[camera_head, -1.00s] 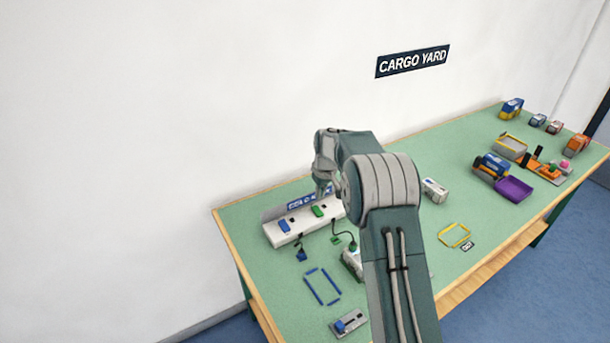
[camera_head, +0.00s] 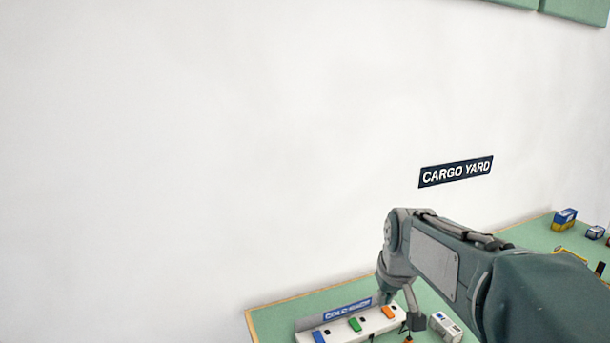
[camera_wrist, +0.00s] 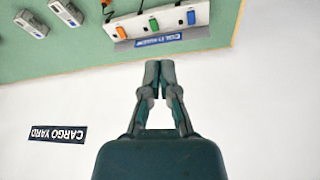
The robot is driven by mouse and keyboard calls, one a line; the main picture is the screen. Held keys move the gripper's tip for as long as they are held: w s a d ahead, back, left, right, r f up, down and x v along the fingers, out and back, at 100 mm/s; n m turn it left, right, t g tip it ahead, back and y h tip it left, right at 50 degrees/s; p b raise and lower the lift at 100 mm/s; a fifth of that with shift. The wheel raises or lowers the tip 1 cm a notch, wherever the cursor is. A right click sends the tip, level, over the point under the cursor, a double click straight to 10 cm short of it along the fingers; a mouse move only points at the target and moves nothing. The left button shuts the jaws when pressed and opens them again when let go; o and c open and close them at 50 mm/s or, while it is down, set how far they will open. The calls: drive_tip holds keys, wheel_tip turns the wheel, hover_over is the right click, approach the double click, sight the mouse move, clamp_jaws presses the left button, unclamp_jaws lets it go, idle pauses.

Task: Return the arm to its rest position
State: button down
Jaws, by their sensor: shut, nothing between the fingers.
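My gripper (camera_wrist: 159,80) is shut and empty in the wrist view, its two fingertips together in front of the white wall. In the head view my gripper (camera_head: 415,318) hangs at the end of the bent arm, over the right end of a white switch box. That box (camera_head: 338,331) carries a blue, a green and an orange block and has a blue-lettered sign behind it. It also shows upside down at the top of the wrist view (camera_wrist: 170,27), beyond the fingertips. The arm's lower part covers the right part of the table.
The green table (camera_head: 285,310) stands against the white wall. A "CARGO YARD" sign (camera_head: 456,172) is on the wall. A small white container (camera_head: 446,327) stands right of my gripper. Blue toy vehicles (camera_head: 565,219) sit at the far right. Open wall space lies left.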

drive_tip(key=s+m+t, duration=0.1)
drive_tip(key=s+m, duration=0.1)
drive_tip(key=s, duration=2)
drive_tip(key=shift+s+f+t, duration=0.15)
drive_tip(key=shift+f+t, duration=0.15)
drive_tip(key=shift+t, duration=0.1)
